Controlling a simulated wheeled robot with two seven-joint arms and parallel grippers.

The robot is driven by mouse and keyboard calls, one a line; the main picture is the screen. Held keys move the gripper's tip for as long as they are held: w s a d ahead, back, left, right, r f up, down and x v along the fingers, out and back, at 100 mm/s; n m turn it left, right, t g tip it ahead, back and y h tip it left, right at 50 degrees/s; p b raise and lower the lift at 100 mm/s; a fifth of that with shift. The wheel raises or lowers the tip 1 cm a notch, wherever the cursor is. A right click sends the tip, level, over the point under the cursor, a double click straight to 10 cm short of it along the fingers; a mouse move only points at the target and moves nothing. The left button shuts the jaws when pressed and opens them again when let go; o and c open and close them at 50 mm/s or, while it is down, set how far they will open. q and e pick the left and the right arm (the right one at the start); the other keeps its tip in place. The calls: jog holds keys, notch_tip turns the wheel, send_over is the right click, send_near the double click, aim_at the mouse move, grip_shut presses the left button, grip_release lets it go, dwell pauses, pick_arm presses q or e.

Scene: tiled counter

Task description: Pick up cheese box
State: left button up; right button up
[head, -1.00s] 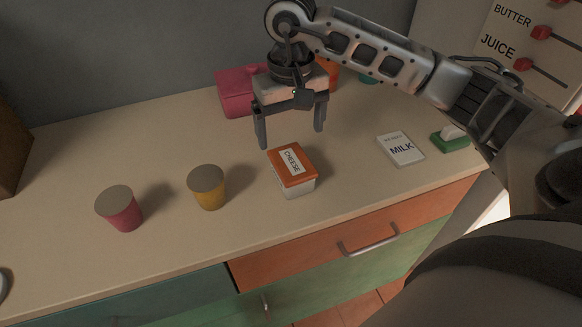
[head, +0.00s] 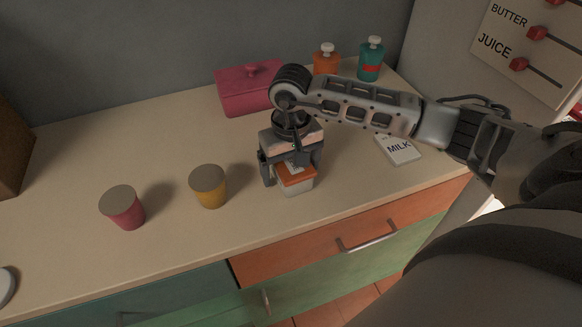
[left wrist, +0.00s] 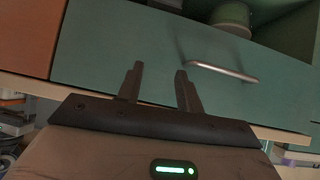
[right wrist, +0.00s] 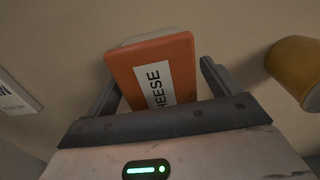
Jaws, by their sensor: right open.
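The cheese box (head: 298,184) stands on the counter, a white tub with an orange lid and a CHEESE label. My right gripper (head: 292,176) is over it, pointing down, and hides part of its lid. In the right wrist view the box (right wrist: 152,72) lies between the two open fingers of the right gripper (right wrist: 158,80), with a gap visible on its right side. My left gripper (left wrist: 158,82) shows in the left wrist view with its fingers apart and nothing between them, in front of a teal drawer.
A yellow cup (head: 209,187) and a pink cup (head: 122,208) stand to the left. A milk carton (head: 399,149) lies to the right. A pink container (head: 245,92), an orange bottle (head: 326,61) and a teal bottle (head: 371,60) are at the back. The counter's front edge is near.

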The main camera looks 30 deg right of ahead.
jog(key=c, duration=1.2)
jog(key=shift+c, duration=0.5)
jog(key=shift+r, duration=0.15)
